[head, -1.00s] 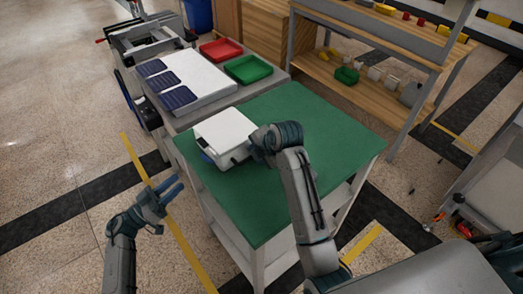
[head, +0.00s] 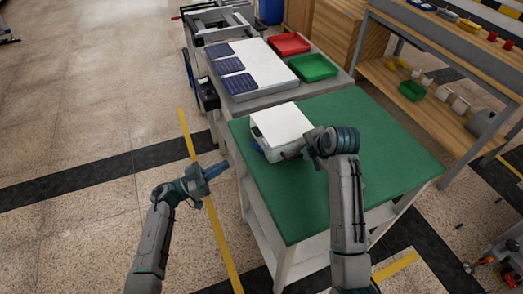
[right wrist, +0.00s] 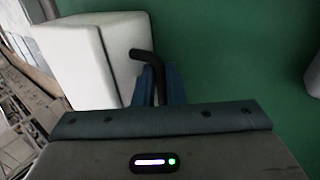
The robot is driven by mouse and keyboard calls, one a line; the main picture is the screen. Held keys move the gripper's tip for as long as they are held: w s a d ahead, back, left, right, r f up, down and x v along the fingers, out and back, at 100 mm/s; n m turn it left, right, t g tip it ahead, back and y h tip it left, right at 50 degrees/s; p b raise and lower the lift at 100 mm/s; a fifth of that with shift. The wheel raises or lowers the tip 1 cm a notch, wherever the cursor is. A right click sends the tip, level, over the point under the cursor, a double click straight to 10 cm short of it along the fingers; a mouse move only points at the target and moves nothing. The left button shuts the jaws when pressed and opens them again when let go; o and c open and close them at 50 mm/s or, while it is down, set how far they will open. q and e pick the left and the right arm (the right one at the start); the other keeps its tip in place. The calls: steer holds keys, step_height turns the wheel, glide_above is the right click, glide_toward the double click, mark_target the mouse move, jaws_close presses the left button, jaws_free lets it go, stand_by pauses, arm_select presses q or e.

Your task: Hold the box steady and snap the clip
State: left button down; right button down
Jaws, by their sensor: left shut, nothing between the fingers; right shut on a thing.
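The white box (head: 282,125) sits on the green-topped table (head: 370,140), near its left edge. It also shows at the left of the right wrist view (right wrist: 85,60). My right gripper (head: 306,150) is at the box's right front side. In the right wrist view its blue fingers (right wrist: 158,85) are shut on a bent black bar (right wrist: 146,57) beside the box, which may be the clip. Whether the bar touches the box is unclear. My left gripper (head: 215,170) is shut and empty, left of the table and apart from the box.
A grey bench behind holds a white panel with dark blue pads (head: 255,66), a red tray (head: 289,44) and a green tray (head: 313,67). A wooden shelf unit (head: 430,100) stands at the right.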

arm_select(q)
steer(key=a+n+y, duration=0.1)
steer(key=n, duration=1)
steer(key=s+a+r+n+g+y, duration=0.1)
steer(key=a+n+y, duration=0.1)
steer(key=n, duration=0.9)
steer(key=s+a+r+n+y, duration=0.1)
steer(key=n, duration=1.1)
steer(key=shift+s+a+y, duration=0.1)
steer(key=shift+a+y, duration=0.2)
steer(key=shift+a, duration=0.05)
